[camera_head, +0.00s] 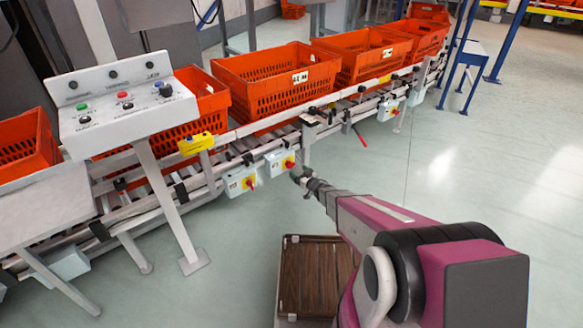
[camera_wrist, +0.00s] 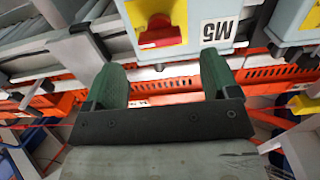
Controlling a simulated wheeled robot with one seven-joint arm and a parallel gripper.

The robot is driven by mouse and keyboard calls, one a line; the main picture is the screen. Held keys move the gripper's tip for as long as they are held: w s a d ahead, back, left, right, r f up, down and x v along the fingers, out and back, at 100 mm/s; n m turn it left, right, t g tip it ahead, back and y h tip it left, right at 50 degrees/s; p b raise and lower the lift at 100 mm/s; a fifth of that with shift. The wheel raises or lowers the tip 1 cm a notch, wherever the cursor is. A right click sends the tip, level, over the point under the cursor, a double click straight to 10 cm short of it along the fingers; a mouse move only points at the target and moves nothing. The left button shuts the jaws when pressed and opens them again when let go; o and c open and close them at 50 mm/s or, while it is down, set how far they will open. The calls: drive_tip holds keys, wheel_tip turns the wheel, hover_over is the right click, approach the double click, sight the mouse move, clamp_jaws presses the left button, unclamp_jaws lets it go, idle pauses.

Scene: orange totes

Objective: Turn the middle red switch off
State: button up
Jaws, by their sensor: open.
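Grey switch boxes with red knobs on yellow plates line the conveyor's near side. In the head view, one red switch (camera_head: 289,163) is right by my gripper (camera_head: 298,173), another red switch (camera_head: 250,182) is to its left, and a further red switch (camera_head: 393,106) is up to the right. In the wrist view, a red switch (camera_wrist: 160,33) on a yellow plate lies just beyond and between the fingertips of my gripper (camera_wrist: 161,64). Its box carries an upside-down M5 label. My gripper is open and empty, with a gap to the knob. I cannot tell the knob's setting.
Orange totes (camera_head: 262,85) stand on the conveyor. A white control panel (camera_head: 125,102) on a post stands at left, with coloured buttons. A yellow block (camera_head: 196,144) sits on the rail. A neighbouring switch box (camera_wrist: 293,20) is close at right in the wrist view. The floor is open at right.

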sight(291, 165)
drive_tip(key=x, duration=0.6)
drive_tip(key=shift+w+a, duration=0.15)
drive_tip(key=shift+w, duration=0.1)
drive_tip(key=c, duration=0.9)
